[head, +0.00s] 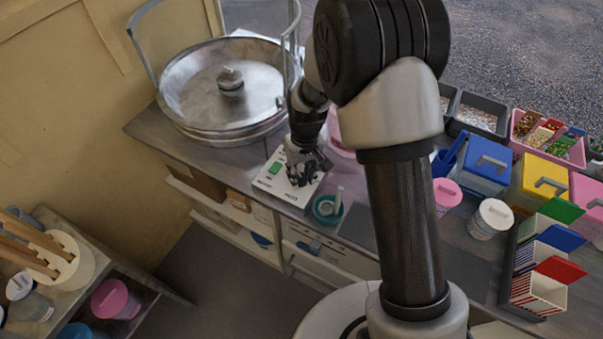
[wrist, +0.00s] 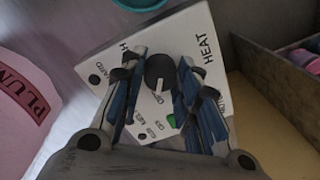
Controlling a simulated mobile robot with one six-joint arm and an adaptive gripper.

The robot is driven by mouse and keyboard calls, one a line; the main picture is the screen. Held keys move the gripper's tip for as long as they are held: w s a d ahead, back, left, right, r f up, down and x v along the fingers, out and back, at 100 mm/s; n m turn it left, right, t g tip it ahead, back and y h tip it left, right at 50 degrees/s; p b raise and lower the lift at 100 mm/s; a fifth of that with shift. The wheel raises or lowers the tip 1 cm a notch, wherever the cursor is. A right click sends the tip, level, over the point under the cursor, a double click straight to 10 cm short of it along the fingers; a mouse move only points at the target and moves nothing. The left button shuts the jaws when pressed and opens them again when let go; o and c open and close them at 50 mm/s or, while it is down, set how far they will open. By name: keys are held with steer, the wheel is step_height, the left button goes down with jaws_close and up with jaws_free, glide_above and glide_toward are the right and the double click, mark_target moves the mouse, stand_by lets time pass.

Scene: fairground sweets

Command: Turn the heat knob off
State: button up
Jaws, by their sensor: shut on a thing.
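The white control box (head: 268,183) stands on the counter in front of the round metal pan, with a green switch (head: 274,168) on its top. In the wrist view the box (wrist: 197,33) carries the word HEAT. The dark round heat knob (wrist: 160,70) sits between the blue-padded fingers of my gripper (wrist: 157,80), which are shut on it. Small lettering, which seems to include OFF, is next to the knob; its exact setting I cannot tell. In the head view my gripper (head: 306,172) is over the box and hides the knob.
The metal pan (head: 178,82) with its frame stands behind the box. A teal bowl (head: 324,212) is close beside the box, at the counter's front edge. A pink tub marked PLUM (wrist: 22,95) is near my gripper. Lidded tubs and striped boxes (head: 538,293) fill the right.

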mark_target(304, 176)
steer(key=shift+n, duration=0.6)
steer(key=o, duration=1.1)
steer(key=shift+r, duration=0.1)
steer(key=r, duration=1.1)
steer(key=shift+w+d+r, duration=0.1)
steer(key=shift+d+r, duration=0.2)
steer(key=shift+r, duration=0.1)
steer(key=shift+r, duration=0.1)
